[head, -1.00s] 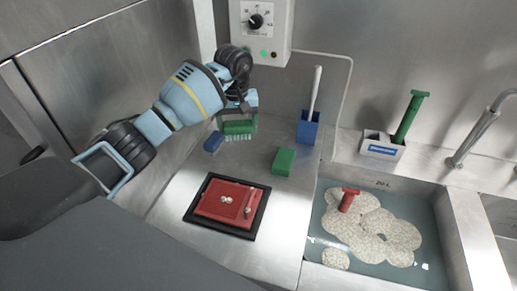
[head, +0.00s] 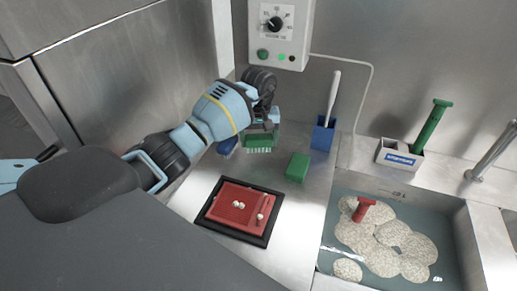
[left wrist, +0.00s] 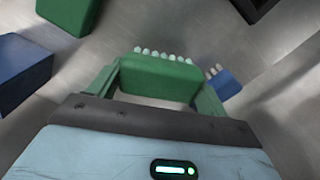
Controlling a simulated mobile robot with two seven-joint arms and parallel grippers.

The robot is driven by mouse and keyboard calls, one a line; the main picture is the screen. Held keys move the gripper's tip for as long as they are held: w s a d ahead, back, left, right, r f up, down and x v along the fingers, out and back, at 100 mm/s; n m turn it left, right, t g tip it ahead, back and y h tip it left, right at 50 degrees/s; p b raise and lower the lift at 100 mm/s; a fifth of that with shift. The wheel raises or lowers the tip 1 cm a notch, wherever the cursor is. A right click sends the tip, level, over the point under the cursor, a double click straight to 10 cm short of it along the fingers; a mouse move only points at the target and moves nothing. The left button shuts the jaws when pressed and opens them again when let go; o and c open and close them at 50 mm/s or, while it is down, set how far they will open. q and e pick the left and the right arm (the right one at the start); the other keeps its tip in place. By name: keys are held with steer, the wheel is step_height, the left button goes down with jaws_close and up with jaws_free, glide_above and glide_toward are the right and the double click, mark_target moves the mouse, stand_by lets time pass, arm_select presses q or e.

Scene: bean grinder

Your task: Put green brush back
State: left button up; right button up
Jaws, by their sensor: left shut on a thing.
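The green brush (head: 261,141) with pale bristles is held in my left gripper (head: 263,129), which is shut on it. In the left wrist view the green brush (left wrist: 160,78) sits between the two fingers, with its bristles along the far edge. The gripper is over the steel counter near the back wall, left of a green block (head: 298,167). The green block also shows at the top of the left wrist view (left wrist: 68,12). Whether the brush touches the counter is unclear. My right gripper is not in view.
A blue brush (head: 227,145) lies left of the gripper, partly hidden. A blue holder (head: 322,137) with a white-handled tool stands behind the block. A red tray (head: 228,202) is in front. A water-filled sink (head: 345,190) lies right. A control box (head: 280,35) hangs above.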

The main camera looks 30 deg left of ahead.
mark_target(259, 149)
arm_select(q)
steer(key=shift+f, duration=2)
steer(key=shift+f, duration=0.2)
steer(key=o, duration=0.9)
steer(key=shift+o, duration=0.2)
steer(key=shift+r, duration=0.1)
step_height(259, 149, up, 12)
steer(key=shift+r, duration=0.1)
